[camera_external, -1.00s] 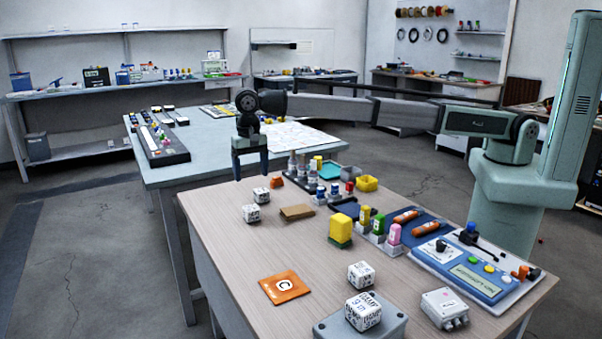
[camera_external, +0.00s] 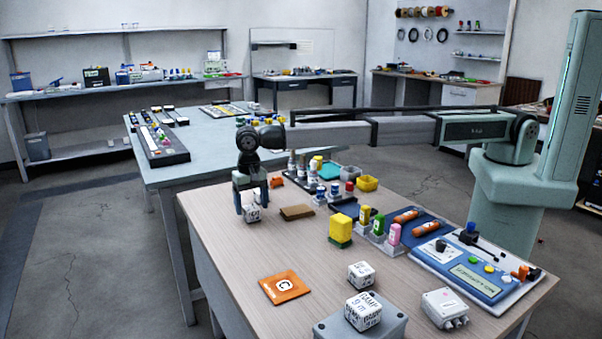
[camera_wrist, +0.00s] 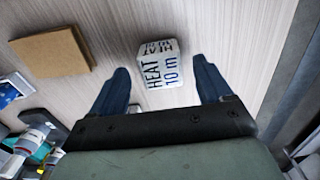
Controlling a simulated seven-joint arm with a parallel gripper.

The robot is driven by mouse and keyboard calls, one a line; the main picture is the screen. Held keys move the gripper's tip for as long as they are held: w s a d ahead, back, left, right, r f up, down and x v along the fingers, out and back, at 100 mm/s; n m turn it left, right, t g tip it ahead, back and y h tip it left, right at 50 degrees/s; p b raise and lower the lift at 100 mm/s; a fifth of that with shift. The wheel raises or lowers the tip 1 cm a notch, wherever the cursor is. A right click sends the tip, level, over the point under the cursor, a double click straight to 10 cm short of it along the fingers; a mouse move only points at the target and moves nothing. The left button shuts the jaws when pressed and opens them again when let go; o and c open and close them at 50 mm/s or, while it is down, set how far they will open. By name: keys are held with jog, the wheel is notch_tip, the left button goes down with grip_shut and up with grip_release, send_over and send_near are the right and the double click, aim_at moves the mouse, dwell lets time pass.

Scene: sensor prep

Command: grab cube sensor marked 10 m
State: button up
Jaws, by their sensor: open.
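A white cube with dark writing, "HEAT 10 m" in the wrist view (camera_wrist: 165,62), lies on the wooden table. It seems to be the nearer of the left-hand cubes in the external view (camera_external: 252,215). My gripper (camera_external: 252,206) is open above the table there, pointing down. In the wrist view my gripper (camera_wrist: 160,68) has one finger on each side of the cube in the picture, with visible gaps and nothing held. Whether the fingertips are down at the cube's height I cannot tell. A second left-hand cube is mostly hidden behind my gripper in the external view.
A brown board (camera_external: 297,212) lies right of the cube. Two more white cubes, (camera_external: 361,274) and one on a grey box (camera_external: 363,310), stand nearer the camera. An orange card (camera_external: 284,287) lies at the front left. Bottles and a blue panel (camera_external: 470,272) fill the right.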

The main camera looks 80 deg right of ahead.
jog(key=shift+f, duration=1.4)
jog(key=shift+c, duration=0.4)
jog(key=c, duration=1)
